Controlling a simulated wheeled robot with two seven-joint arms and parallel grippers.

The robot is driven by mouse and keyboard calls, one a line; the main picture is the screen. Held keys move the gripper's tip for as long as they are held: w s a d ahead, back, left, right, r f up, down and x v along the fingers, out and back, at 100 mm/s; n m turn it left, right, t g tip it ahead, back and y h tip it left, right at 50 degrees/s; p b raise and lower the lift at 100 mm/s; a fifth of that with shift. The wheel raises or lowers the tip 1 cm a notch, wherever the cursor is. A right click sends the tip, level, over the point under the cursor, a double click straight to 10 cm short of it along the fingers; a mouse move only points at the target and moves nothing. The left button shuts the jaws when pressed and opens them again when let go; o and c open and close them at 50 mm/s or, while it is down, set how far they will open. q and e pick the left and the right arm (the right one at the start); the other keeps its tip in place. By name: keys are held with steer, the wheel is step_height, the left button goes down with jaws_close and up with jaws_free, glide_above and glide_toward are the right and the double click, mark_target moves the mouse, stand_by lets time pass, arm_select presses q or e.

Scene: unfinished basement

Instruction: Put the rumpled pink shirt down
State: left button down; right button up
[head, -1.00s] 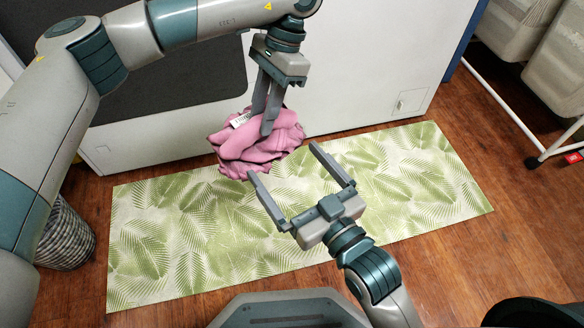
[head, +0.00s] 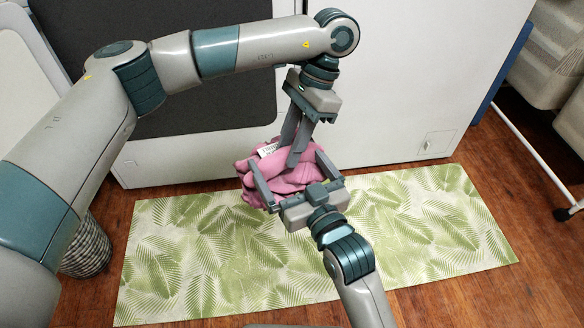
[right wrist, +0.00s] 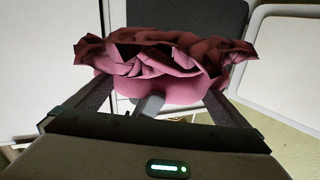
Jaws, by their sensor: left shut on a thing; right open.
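The rumpled pink shirt (head: 262,172) hangs bunched over the far edge of the leaf-patterned mat in the head view, with a white tag showing. My left gripper (head: 296,152) comes down from above and is shut on the shirt. My right gripper (head: 289,178) is open, its fingers reaching to either side of the shirt's near part. In the right wrist view the crumpled shirt (right wrist: 165,60) spans the space in front of and between the right fingers. I cannot tell whether the right fingers touch it.
The green leaf mat (head: 190,270) lies flat on the wood floor, mostly bare. A white appliance-like cabinet (head: 440,90) stands behind it. A woven basket (head: 88,250) is at the left, a white wheeled rack (head: 540,160) at the right.

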steer(key=c, duration=0.8)
arm_select(q)
steer(key=c, duration=1.3)
jaws_free()
steer(key=shift+r, duration=0.1)
steer(key=v, duration=1.1)
steer(key=shift+d+r, duration=0.15)
steer(key=shift+r, duration=0.2)
steer(key=shift+w, duration=0.15)
